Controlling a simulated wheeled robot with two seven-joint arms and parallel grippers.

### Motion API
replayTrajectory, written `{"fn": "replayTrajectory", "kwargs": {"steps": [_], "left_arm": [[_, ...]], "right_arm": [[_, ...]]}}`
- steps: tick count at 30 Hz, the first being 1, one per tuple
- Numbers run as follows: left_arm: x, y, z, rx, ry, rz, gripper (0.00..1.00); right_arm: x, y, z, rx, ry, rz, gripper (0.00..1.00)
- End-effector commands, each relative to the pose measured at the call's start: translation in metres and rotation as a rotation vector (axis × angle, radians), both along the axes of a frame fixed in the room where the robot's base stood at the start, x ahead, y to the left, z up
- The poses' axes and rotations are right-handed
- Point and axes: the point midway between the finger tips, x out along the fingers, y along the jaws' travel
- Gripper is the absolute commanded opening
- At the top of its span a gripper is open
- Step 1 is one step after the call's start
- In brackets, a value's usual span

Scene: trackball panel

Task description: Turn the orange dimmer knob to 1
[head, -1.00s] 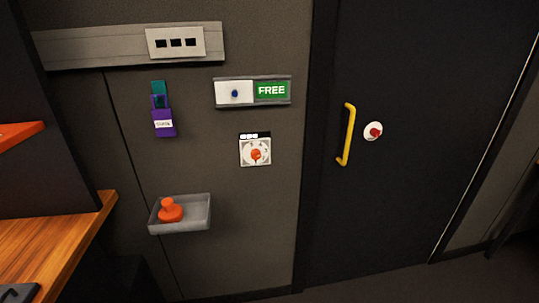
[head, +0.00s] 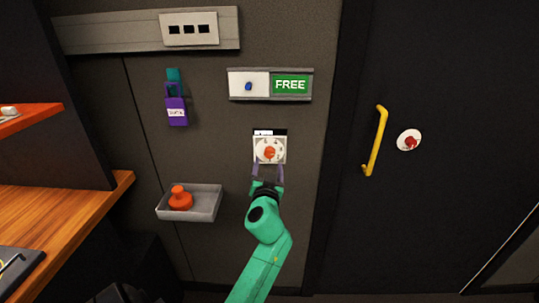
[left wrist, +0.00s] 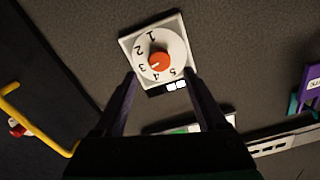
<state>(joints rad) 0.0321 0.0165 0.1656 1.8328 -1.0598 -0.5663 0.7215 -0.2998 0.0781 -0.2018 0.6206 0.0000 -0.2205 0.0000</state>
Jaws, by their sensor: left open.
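The orange dimmer knob (head: 269,152) sits in the middle of a white square dial plate (head: 259,161) on the wall. A pale mark on the knob points to about the 3. My left gripper (head: 268,173) is open and empty, just below the dial in the head view. Its two dark purple fingers (left wrist: 161,75) stand on either side of the dial in the wrist view, apart from the knob. My right gripper is not in view.
Above the dial is a FREE sign with a blue knob (head: 248,86). A grey tray (head: 206,203) holding an orange object (head: 180,198) juts out lower left. A yellow door handle (head: 376,140) is on the right.

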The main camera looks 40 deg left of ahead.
Motion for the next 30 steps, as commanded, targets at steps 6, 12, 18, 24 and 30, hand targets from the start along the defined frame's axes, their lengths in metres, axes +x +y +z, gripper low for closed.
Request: {"fn": "replayTrajectory", "kwargs": {"steps": [6,12,18,24,30], "left_arm": [[0.036,0.026,0.001,0.001,0.0,-0.002,0.74],[0.043,0.032,-0.001,-0.001,0.0,-0.002,0.74],[0.043,0.031,-0.001,0.0,0.001,-0.003,0.51],[0.043,0.031,-0.001,0.0,0.001,-0.003,0.0],[0.043,0.031,-0.001,0.011,0.009,-0.003,0.0]], "right_arm": [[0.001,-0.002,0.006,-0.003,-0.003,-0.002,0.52],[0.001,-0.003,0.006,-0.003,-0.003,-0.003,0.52],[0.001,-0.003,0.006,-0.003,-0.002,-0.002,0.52],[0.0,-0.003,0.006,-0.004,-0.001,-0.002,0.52],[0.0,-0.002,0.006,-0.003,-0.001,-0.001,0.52]]}}
